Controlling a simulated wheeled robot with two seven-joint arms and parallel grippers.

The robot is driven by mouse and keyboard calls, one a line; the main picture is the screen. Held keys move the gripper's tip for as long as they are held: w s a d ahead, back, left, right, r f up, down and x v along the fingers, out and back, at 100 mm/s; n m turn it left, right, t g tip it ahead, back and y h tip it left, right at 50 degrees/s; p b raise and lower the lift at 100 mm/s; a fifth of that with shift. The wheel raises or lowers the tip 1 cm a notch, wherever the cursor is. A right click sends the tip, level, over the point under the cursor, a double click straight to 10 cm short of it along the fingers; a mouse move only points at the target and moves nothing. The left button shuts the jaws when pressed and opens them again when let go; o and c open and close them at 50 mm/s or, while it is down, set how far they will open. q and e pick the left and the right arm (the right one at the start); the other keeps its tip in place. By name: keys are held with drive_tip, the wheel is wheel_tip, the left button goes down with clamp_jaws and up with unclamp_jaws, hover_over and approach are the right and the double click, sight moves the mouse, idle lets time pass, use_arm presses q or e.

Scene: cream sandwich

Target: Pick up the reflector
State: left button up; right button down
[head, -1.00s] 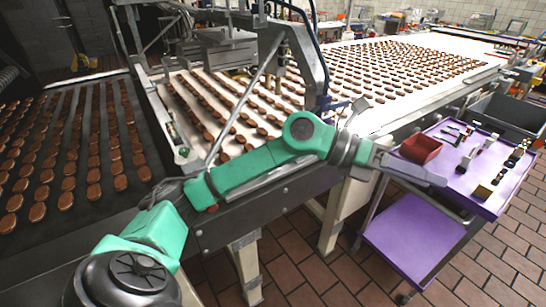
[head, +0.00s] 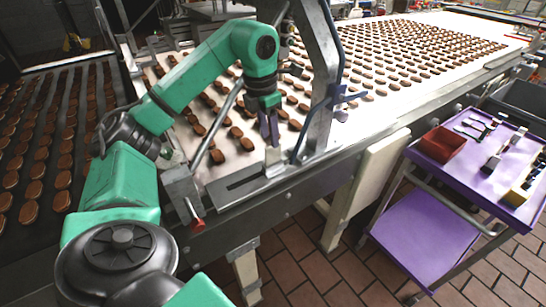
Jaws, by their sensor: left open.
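My left gripper (head: 270,140) points down over the front edge of the conveyor machine. Its jaws are open, and its fingers are close above a small upright metal bracket (head: 275,158) on the machine's side rail. Whether they touch it I cannot tell. I cannot pick out the reflector with certainty; the area between and below the fingers is small and partly hidden. A small bluish-purple part (head: 341,101) is mounted on the machine frame to the right of the gripper. My right gripper is not in view.
A grey metal gantry post (head: 322,75) stands just right of my gripper. The white belt (head: 225,165) carries rows of brown biscuits. At right, a purple cart (head: 475,168) holds a dark red bin (head: 441,145) and several small tools. Brick floor is clear in front.

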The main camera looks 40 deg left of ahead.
sight(273, 151)
use_arm(q)
drive_tip(key=f, duration=0.2)
drive_tip(key=w+f, duration=0.1)
drive_tip(key=shift+a, duration=0.35)
drive_tip(key=f+p, duration=0.1)
drive_tip(key=f, duration=0.1)
drive_tip(key=w+f, duration=0.1)
drive_tip(key=f, duration=0.1)
drive_tip(key=shift+w+f+p, duration=0.1)
drive_tip(key=shift+f+p, duration=0.15)
drive_tip(key=shift+p, duration=0.1)
drive_tip(key=shift+d+f, duration=0.1)
drive_tip(key=shift+c, duration=0.6)
clamp_jaws()
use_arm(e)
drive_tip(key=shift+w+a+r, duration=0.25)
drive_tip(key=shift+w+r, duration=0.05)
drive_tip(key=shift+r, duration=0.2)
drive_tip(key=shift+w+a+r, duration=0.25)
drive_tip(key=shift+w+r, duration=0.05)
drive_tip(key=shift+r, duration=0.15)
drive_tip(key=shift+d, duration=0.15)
